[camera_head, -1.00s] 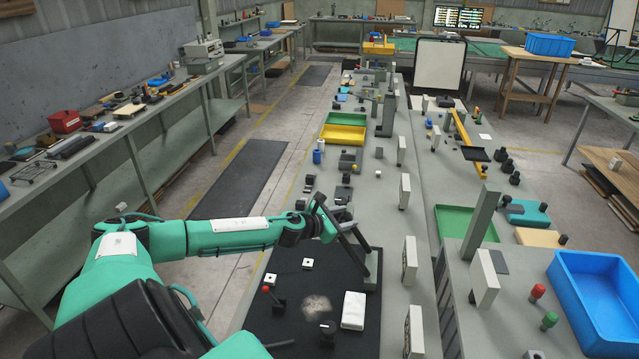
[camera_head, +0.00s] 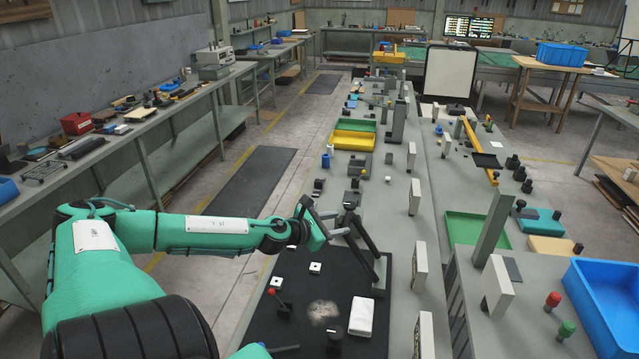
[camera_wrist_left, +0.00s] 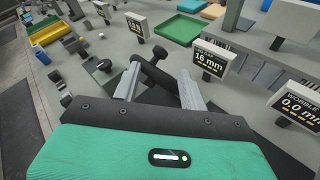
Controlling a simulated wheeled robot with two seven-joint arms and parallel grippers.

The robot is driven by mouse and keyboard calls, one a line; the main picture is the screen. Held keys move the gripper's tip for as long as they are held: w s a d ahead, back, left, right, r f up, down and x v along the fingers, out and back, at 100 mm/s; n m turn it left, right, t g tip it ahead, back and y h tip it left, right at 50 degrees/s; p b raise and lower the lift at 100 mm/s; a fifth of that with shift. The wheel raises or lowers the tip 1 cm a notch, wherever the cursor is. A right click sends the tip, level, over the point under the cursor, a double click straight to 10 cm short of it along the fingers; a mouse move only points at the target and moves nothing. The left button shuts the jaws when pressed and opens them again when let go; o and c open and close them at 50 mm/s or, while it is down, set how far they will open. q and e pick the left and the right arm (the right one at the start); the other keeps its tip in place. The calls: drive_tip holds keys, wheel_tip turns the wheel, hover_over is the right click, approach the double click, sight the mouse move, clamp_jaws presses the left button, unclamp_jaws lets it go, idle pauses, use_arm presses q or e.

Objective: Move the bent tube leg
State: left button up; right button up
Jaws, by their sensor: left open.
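The bent tube leg (camera_head: 363,234) is a dark tube in the head view. It leans down to the right toward a grey upright block (camera_head: 381,275) at the right edge of a black mat. My left gripper (camera_head: 337,223) is at its upper left with both pale fingers apart. In the left wrist view the dark tube (camera_wrist_left: 155,77) runs slantwise between and beyond the open fingers of my left gripper (camera_wrist_left: 160,80). Whether a finger touches it I cannot tell. My right gripper is not in view.
The black mat (camera_head: 262,325) carries a white block (camera_head: 361,316), small white squares and a red-knobbed lever (camera_head: 277,300). Several white display panels (camera_head: 420,265) stand along the bench to the right. Yellow (camera_head: 352,140) and green trays lie farther back; a blue bin (camera_head: 612,305) is at right.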

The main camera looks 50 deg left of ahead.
use_arm(q)
drive_tip(key=shift+p+v, duration=0.75)
drive_tip(key=shift+v, duration=1.8)
